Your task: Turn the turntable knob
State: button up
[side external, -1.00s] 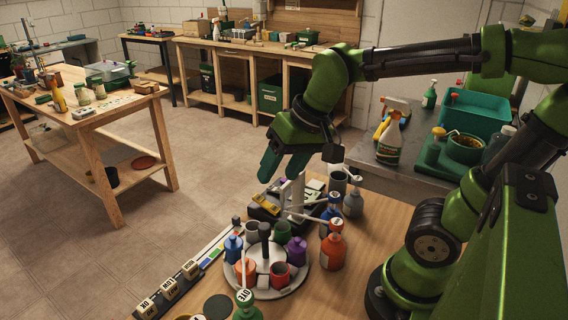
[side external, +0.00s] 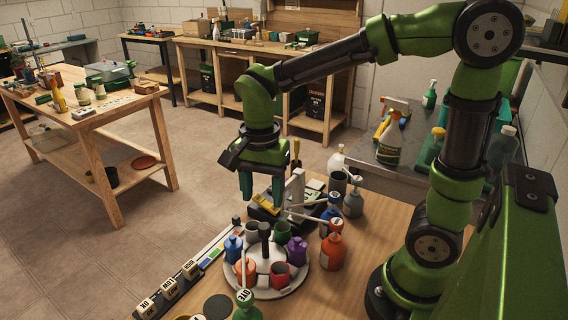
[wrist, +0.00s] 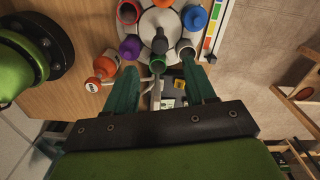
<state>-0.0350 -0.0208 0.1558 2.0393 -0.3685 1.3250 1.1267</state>
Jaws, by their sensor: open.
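The white round turntable (side external: 297,284) stands on the wooden bench, with coloured bottles and cups set around it. Its dark upright knob (side external: 264,232) rises from the centre; in the wrist view the knob (wrist: 160,43) is near the top middle. My gripper (side external: 262,196) points down with its two green fingers apart and nothing between them. It is above and just behind the knob in the side view, not touching it. In the wrist view my gripper (wrist: 162,82) shows its fingers spread below the turntable's cups.
Orange-red bottle (side external: 332,250) and blue bottle (side external: 331,212) stand right of the turntable. A dark tray (side external: 262,214) with an upright pale post is behind it. A colour-marked strip (side external: 214,248) and lettered blocks (side external: 168,288) line the left edge. A green-bodied bottle (side external: 246,308) stands in front.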

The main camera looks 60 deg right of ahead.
aim_at(264, 225)
notch_tip(264, 225, down, 8)
jog(key=shift+f, duration=0.2)
grip_shut()
dwell(0.4)
